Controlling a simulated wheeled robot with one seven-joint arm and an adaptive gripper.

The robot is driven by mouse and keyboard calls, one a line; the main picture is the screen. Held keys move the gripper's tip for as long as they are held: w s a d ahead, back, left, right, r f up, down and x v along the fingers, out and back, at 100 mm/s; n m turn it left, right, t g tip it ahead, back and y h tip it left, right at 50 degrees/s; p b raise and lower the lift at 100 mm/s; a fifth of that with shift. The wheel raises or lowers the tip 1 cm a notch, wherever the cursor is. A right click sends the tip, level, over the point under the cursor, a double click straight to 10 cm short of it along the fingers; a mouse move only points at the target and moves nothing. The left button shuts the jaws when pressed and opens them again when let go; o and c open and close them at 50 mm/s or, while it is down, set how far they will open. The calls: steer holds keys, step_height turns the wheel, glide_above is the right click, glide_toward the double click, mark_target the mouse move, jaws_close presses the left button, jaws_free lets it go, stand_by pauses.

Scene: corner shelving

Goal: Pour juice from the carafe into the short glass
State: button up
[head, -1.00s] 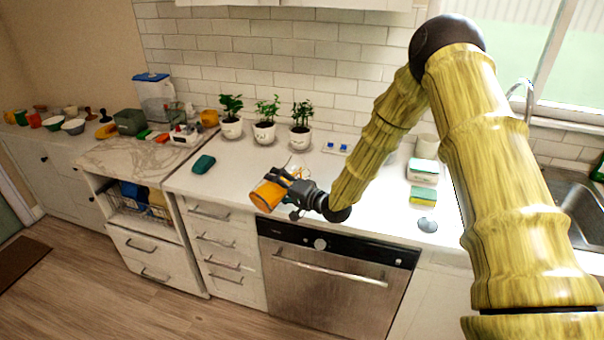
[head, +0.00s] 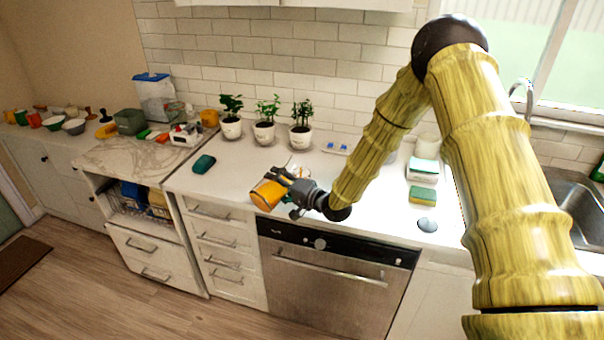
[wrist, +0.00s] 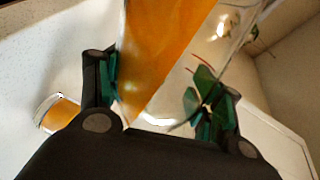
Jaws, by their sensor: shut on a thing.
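My gripper (head: 286,181) is shut on the carafe (head: 267,194), a clear vessel with orange juice in it, above the counter near its front edge. The carafe is strongly tilted, its juice end toward the left. In the wrist view the carafe (wrist: 160,45) lies between the fingers of my gripper (wrist: 155,95), with the juice slanting along one side. A short glass (wrist: 58,112) with orange juice in it shows at the left of the wrist view, apart from the fingers. In the head view I cannot clearly make out this glass.
Potted plants (head: 265,130) stand along the back wall. A dark green item (head: 204,163) lies on the counter to the left. A sponge (head: 423,195) and a box (head: 422,170) are to the right, before the sink (head: 585,205). The counter around the carafe is mostly clear.

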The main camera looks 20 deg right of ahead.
steer(key=shift+r, duration=0.1)
steer(key=shift+s+a+f+n+b, duration=0.1)
steer(key=shift+a+f+n+b, duration=0.1)
steer(key=shift+f+b, duration=0.15)
steer(key=shift+s+a+f+n+b, duration=0.1)
steer(key=shift+f+n+b, duration=0.1)
steer(key=shift+f, duration=0.15)
steer(key=shift+w+d+f+n+b, duration=0.1)
steer(key=shift+f+n+b, duration=0.5)
steer(key=shift+n+b, duration=0.3)
steer(key=shift+d+r, duration=0.1)
steer(key=shift+r, duration=0.2)
steer(key=shift+w+n+t, duration=0.1)
steer(key=shift+n+t, duration=0.2)
steer(key=shift+r+n+h+b, duration=0.2)
steer(key=shift+n+h+b, duration=0.1)
steer(key=shift+b, duration=0.05)
steer(key=shift+w+d+r+n+t+b, duration=0.2)
steer(key=shift+d+r+n+b, duration=0.1)
steer(key=shift+n+b, duration=0.5)
steer(key=shift+w+d+r+n+t+b, duration=0.1)
steer(key=shift+w+d+r+n+b, duration=0.15)
steer(key=shift+n+b, duration=0.55)
steer(key=n+b, duration=0.3)
steer(key=shift+s+a+t, duration=0.25)
steer(key=shift+a+t, duration=0.05)
steer(key=n+b, duration=0.3)
steer(key=shift+f+n+b, duration=0.3)
steer(key=shift+n+b, duration=0.05)
steer(key=shift+n, duration=0.05)
